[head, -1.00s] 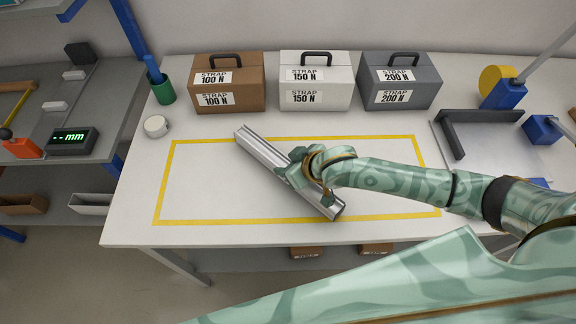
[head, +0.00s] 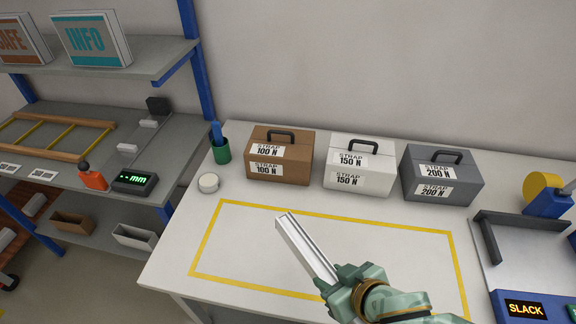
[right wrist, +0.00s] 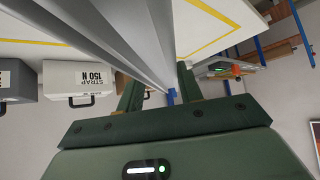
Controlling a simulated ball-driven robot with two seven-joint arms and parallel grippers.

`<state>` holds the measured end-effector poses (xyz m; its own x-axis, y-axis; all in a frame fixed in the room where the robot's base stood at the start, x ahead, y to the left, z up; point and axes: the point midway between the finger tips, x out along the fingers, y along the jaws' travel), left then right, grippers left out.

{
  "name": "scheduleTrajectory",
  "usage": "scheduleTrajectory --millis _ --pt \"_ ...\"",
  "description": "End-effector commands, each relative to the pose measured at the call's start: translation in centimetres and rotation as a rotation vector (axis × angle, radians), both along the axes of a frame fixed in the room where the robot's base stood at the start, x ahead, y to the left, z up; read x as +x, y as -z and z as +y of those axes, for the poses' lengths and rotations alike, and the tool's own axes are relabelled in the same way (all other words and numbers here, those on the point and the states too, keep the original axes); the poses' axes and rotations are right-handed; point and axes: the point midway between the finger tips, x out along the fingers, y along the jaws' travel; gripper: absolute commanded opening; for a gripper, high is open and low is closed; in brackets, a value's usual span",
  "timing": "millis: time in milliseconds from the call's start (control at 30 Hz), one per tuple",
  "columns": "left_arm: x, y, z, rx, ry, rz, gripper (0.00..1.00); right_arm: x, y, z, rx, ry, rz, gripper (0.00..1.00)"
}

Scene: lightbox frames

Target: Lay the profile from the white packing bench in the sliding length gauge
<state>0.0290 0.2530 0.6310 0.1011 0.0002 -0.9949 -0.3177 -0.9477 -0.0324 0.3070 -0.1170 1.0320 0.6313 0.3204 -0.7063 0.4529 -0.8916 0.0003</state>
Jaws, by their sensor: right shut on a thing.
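The profile (head: 305,248) is a long silver bar, slanting over the white packing bench (head: 215,285). My right gripper (head: 345,282) is shut on it near its lower end. The sliding length gauge (head: 125,152) lies on the grey shelf at left, with white blocks, a dark end stop and a display (head: 135,182) reading "--mm". My left gripper is out of view.
Brown (head: 280,158), white (head: 359,165) and grey (head: 441,175) strap boxes line the bench's back. A blue post (head: 193,55) rises between shelf and bench. An orange bottle (head: 94,178) stands beside the display.

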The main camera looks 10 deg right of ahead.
Motion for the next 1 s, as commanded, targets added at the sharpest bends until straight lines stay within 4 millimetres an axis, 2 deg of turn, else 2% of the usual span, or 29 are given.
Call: scheduleTrajectory --millis 167,333,500,700,833,1000 --pt "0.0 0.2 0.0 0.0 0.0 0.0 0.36 -0.4 1.0 -2.8 -0.002 0.128 0.0 0.0" --pt "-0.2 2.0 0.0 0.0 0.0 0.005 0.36 2.9 -0.5 -6.0 0.003 0.304 -0.008 0.0" --pt "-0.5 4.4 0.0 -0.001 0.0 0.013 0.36 7.1 -4.0 -8.3 0.01 0.424 -0.009 0.0" --pt "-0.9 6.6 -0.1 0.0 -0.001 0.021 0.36 11.2 -8.4 -8.8 0.011 0.463 -0.006 0.0" --pt "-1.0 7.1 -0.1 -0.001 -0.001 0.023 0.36 12.2 -9.7 -8.9 0.005 0.472 -0.003 0.0" --pt "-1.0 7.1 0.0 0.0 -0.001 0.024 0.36 12.5 -10.1 -8.8 0.003 0.471 0.001 0.0"
